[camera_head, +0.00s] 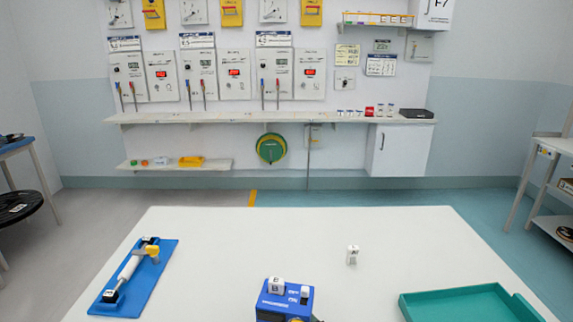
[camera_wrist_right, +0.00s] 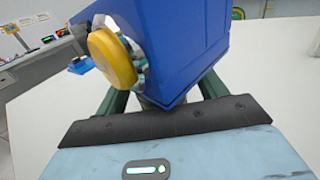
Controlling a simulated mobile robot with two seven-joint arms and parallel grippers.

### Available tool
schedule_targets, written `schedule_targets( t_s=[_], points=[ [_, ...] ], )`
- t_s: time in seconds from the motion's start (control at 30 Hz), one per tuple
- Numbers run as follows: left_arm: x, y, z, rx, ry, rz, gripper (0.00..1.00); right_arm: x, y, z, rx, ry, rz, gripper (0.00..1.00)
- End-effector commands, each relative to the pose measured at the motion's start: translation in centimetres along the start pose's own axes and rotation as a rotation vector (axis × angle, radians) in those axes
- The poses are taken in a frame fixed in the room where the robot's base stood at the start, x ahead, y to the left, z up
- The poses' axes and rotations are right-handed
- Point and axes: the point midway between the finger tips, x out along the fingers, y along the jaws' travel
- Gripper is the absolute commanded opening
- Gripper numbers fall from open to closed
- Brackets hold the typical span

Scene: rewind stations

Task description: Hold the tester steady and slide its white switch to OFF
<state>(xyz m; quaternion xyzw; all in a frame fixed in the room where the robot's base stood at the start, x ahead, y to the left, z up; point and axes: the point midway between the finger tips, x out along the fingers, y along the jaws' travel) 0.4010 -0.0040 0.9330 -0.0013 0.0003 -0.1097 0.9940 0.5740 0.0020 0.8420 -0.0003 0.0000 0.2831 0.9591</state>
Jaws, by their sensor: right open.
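The tester appears to be the blue box (camera_head: 285,303) at the bottom centre of the head view, on the white table (camera_head: 230,245). In the right wrist view a blue box (camera_wrist_right: 185,40) with a round yellow knob (camera_wrist_right: 111,57) fills the upper middle. My right gripper (camera_wrist_right: 160,100) is open, its green fingers partly hidden by the box; I cannot tell whether they touch it. My left gripper is out of view.
A blue tray (camera_head: 165,262) with a white cylinder and yellow clamp lies at the table's left. A green tray (camera_head: 465,303) is at the right front. The table's far middle is clear.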

Motion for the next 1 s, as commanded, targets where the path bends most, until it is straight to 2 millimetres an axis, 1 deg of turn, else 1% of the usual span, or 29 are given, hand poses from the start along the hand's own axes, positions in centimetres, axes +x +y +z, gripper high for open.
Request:
schedule_targets(
  t_s=[0.13, 0.27, 0.5, 0.7, 0.83, 1.0],
  points=[
    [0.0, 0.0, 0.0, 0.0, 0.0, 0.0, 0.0, -0.6, 0.0, -0.1, 0.0, 0.0, 0.001, 0.71],
    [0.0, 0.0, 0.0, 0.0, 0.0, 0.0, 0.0, -2.2, 0.0, -0.1, 0.0, 0.002, 0.001, 0.71],
    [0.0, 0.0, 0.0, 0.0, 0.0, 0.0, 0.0, -7.0, 0.0, -0.1, -0.001, 0.002, 0.001, 0.71],
    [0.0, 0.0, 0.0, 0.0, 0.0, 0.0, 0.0, -10.2, 0.0, -0.1, 0.0, 0.002, 0.0, 0.71],
    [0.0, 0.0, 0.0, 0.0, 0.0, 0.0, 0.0, -11.5, 0.0, 0.0, 0.0, 0.001, 0.0, 0.71],
    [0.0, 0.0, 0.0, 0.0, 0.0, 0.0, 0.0, -12.0, 0.0, 0.0, -0.001, 0.0, 0.0, 0.71]
  ],
)
